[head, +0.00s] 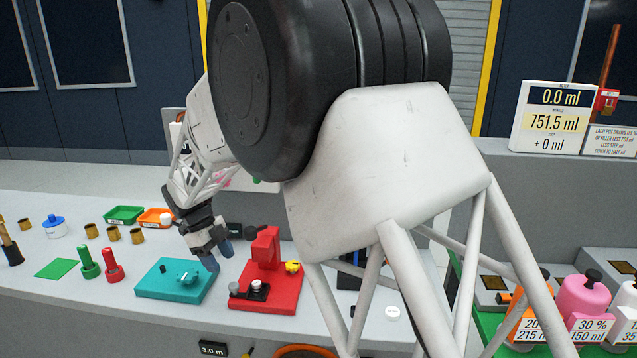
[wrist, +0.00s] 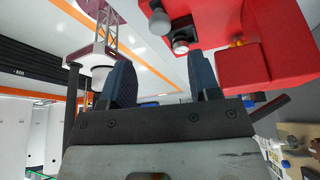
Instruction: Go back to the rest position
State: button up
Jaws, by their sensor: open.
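My gripper (head: 219,257) hangs above the bench between the teal plate and the red device in the head view. In the wrist view its two dark blue fingertips (wrist: 163,82) stand apart with nothing between them. The red device (head: 283,292) has a red block, a silver knob and a yellow part on its base. It also shows at the upper right of the wrist view (wrist: 275,65). The teal plate (head: 160,287) with a small fixture lies just left of my gripper. My own large arm links hide the middle of the head view.
Green (head: 87,263) and red (head: 112,266) pegs stand left of the teal plate. Green (head: 125,214) and orange (head: 153,217) trays lie behind, near several brass cups. A pink pot (head: 584,296) stands at right, below a 751.5 ml display (head: 551,118).

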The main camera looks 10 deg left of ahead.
jog(key=s+d+r+n+t+y, duration=0.15)
jog(key=s+d+n, duration=0.6)
jog(key=n, duration=0.95)
jog(key=s+d+r+n+y, duration=0.1)
jog(key=s+d+r, duration=0.15)
jog(key=d, duration=0.65)
jog(key=s+d+r+n, duration=0.15)
jog(key=d+r, duration=0.25)
jog(key=d, duration=0.4)
jog(key=s+d+r+n+y, duration=0.1)
jog(key=s+d+r, duration=0.2)
jog(key=d, duration=0.6)
jog(key=s+d+t, duration=0.2)
jog(key=s+d, duration=1.5)
jog(key=d, duration=0.1)
jog(key=shift+s+d, duration=0.2)
jog(key=shift+d, duration=0.1)
jog(key=shift+r+y, duration=0.1)
jog(key=shift+y, duration=0.15)
